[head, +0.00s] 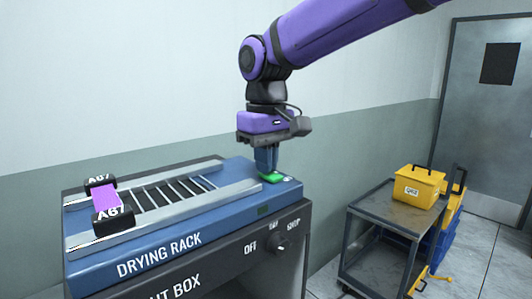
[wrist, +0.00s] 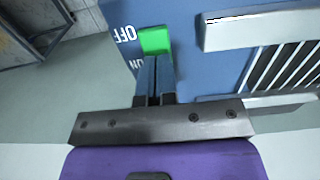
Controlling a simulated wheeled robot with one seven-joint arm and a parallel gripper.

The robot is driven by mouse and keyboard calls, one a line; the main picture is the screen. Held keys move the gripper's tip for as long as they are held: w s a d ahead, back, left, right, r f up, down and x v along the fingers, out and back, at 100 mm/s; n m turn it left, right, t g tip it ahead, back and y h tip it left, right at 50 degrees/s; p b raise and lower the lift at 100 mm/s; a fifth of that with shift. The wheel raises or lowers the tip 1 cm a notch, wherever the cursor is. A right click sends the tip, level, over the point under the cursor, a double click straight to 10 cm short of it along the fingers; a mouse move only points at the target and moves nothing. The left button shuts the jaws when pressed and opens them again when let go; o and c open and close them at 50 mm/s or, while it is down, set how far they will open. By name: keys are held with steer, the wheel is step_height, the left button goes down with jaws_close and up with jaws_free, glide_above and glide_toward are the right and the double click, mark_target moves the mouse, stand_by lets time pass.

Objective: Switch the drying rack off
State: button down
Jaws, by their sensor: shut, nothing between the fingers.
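The drying rack (head: 228,217) is a blue unit with pale rails and a row of slats, labelled DRYING RACK on its front. A green rocker switch (head: 272,178) sits on its top at the right end. In the wrist view the green switch (wrist: 155,40) lies just beyond my fingertips, with OFF printed beside its far end and ON beside its near end. My gripper (head: 265,172) is shut and empty, pointing down at the switch. Its fingertips (wrist: 155,58) overlap the switch's near edge; I cannot tell whether they touch it. The fingers hide part of the switch.
A purple strip (head: 104,202) between black blocks marked A67 lies at the rack's left end. A dark box (head: 205,280) with a knob (head: 280,246) is below the rack. A grey cart (head: 385,208) with a yellow box (head: 419,187) stands right. A wall (head: 150,80) is behind.

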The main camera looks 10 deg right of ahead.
steer(key=shift+w+f+g+h, duration=0.1)
steer(key=shift+f+g+h, duration=0.2)
steer(key=shift+f+g, duration=0.25)
steer(key=shift+f, duration=0.2)
stand_by(0.3)
steer(key=shift+s+d, duration=0.15)
steer(key=shift+s, duration=0.25)
steer(key=shift+s+r, duration=0.15)
steer(key=shift+r, duration=0.05)
steer(key=shift+d, duration=0.1)
steer(key=shift+r, duration=0.1)
step_height(320, 180, up, 12)
steer(key=w, duration=0.1)
steer(key=shift+w+a+f, duration=0.15)
steer(key=shift+a+f, duration=0.1)
steer(key=shift+a, duration=0.2)
